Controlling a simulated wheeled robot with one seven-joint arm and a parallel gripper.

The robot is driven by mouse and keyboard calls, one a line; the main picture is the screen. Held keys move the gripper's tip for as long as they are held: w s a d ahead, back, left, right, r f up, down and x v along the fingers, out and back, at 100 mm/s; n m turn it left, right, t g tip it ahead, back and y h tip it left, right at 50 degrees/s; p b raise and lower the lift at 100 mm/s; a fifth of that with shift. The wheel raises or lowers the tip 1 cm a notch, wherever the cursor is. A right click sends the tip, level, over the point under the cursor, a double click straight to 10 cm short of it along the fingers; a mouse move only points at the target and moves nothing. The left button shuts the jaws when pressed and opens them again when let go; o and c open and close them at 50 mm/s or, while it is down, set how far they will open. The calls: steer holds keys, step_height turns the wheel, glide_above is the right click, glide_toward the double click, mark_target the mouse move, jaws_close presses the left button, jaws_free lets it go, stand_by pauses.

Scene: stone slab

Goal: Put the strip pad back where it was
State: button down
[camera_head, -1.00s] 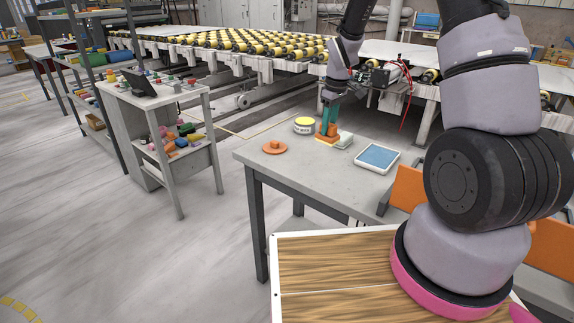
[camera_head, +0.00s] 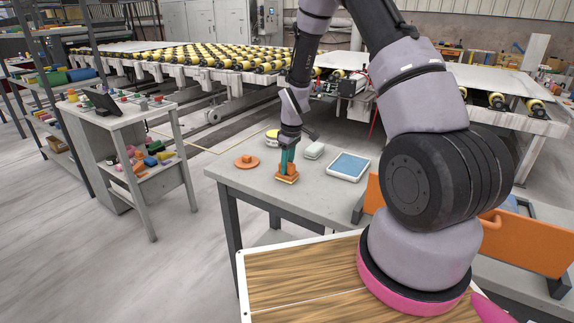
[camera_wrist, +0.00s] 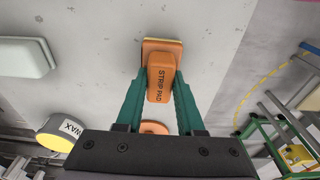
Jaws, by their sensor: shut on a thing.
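In the head view the strip pad (camera_head: 287,178) is upright at the near-left part of the grey table (camera_head: 235,178), under my gripper (camera_head: 288,163). I cannot tell whether its base touches the table top or is just above it.
An orange round piece (camera_head: 246,162) lies left of the pad. A yellow-topped wax tin (camera_head: 272,136) stands behind it. A pale green-grey block (camera_head: 314,150) and a blue-topped tray (camera_head: 349,167) lie to the right. The front table edge is close to the pad.

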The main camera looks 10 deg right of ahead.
steer(key=c, duration=0.5)
jaws_free()
steer(key=shift+f, duration=0.1)
step_height(320, 180, up, 12)
steer(key=s, duration=0.1)
step_height(320, 180, up, 19)
steer(key=m+t, duration=0.3)
steer(key=m, duration=0.3)
glide_above(291, 164)
steer(key=s+d, duration=0.3)
steer(key=s, duration=0.6)
steer(key=s+r+m+t, duration=0.1)
steer(key=s+r+m, duration=0.1)
steer(key=s, duration=0.3)
steer(key=s+d+r+m+t, duration=0.1)
steer(key=s+r+m, duration=0.1)
steer(key=s+r, duration=0.2)
steer(key=s+r+m+t+y, duration=0.1)
steer(key=s+r+m, duration=0.2)
steer(key=s, duration=0.5)
steer(key=shift+s+d+r, duration=0.25)
steer(key=shift+d+r, duration=0.05)
steer(key=shift+r, duration=0.1)
